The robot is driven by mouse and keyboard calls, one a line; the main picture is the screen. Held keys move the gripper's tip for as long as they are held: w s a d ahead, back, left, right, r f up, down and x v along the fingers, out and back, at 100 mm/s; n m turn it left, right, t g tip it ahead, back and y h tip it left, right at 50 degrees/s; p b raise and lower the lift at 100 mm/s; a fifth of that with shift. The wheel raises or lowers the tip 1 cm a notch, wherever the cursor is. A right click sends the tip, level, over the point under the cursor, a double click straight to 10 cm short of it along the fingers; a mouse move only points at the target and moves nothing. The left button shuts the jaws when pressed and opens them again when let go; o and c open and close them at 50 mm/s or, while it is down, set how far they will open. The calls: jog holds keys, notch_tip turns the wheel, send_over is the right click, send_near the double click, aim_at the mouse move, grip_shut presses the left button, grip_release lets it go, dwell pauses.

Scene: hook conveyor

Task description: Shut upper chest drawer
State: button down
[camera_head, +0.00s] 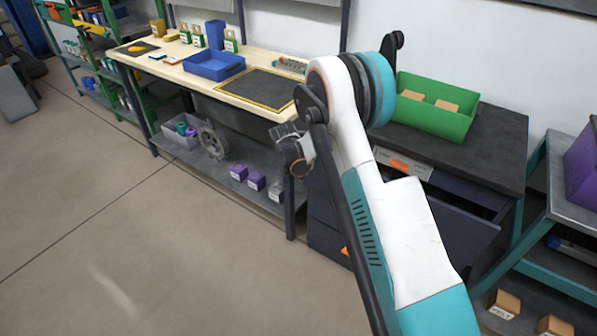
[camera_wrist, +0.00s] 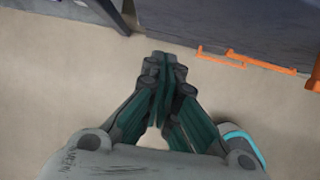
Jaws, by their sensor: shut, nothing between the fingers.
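The dark chest (camera_head: 510,150) stands right of the workbench. Its upper drawer (camera_head: 465,232) is pulled out, with a gap between its front panel and the chest body; my arm hides its left part. In the wrist view, an orange handle (camera_wrist: 245,61) lies to the right of my gripper, in front of a dark panel (camera_wrist: 220,22); I cannot tell which drawer it belongs to. My gripper (camera_wrist: 160,60) is shut and empty, its fingertips together and apart from the handle. In the head view, only part of my wrist shows left of my arm.
A green bin (camera_head: 437,116) with cardboard boxes stands on the chest. The workbench (camera_head: 262,107) is at the left, with a blue tray (camera_head: 213,67). A teal-framed table (camera_head: 575,190) stands close at the right. The floor (camera_head: 130,210) at the left is clear.

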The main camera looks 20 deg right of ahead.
jog(key=shift+w+d+f+b, duration=0.15)
jog(key=shift+w+d+b, duration=0.2)
jog(key=shift+w+d, duration=0.4)
jog(key=shift+w+d+f+b, duration=0.1)
jog(key=shift+w+d+b, duration=0.25)
jog(key=shift+w+d, duration=0.4)
jog(key=shift+s+d, duration=0.15)
